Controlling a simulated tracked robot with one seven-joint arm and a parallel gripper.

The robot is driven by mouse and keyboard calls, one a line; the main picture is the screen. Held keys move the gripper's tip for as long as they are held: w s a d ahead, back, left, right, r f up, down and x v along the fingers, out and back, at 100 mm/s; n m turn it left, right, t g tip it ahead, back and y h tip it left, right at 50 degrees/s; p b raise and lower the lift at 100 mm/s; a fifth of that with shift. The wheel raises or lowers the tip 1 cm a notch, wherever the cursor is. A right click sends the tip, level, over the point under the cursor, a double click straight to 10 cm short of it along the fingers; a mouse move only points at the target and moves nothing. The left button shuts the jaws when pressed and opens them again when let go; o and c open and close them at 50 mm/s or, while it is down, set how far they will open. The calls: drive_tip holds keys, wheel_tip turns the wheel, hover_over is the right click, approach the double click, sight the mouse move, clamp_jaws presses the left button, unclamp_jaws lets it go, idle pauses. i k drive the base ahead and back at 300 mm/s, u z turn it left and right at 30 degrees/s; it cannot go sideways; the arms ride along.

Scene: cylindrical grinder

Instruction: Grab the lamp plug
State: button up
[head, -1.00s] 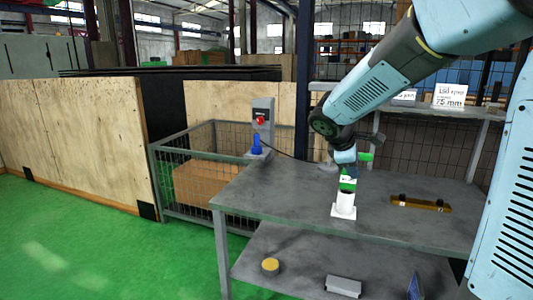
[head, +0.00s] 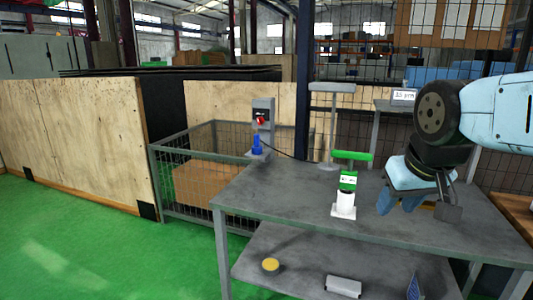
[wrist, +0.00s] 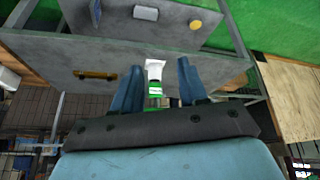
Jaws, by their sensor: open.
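A blue plug (head: 257,146) sits upright at the grey post with a red switch (head: 262,121), at the table's far left corner. A dark cable runs from there toward the T-shaped grey stand (head: 328,125). My gripper (head: 399,206) is over the right part of the table, well to the right of the plug, its blue fingers pointing down. In the wrist view my gripper (wrist: 159,82) is open, with a gap between the fingers. I cannot make out the plug in the wrist view.
A green-and-white device (head: 346,190) with a green top bar stands on the grey table (head: 280,200), between gripper and plug. It also shows in the wrist view (wrist: 155,85). A wire-mesh cage (head: 190,165) stands left of the table. A brass-coloured bar (wrist: 95,75) lies on the tabletop.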

sight(255, 137)
drive_tip(key=u, duration=0.2)
drive_tip(key=i, duration=1.45)
drive_tip(key=u, duration=0.35)
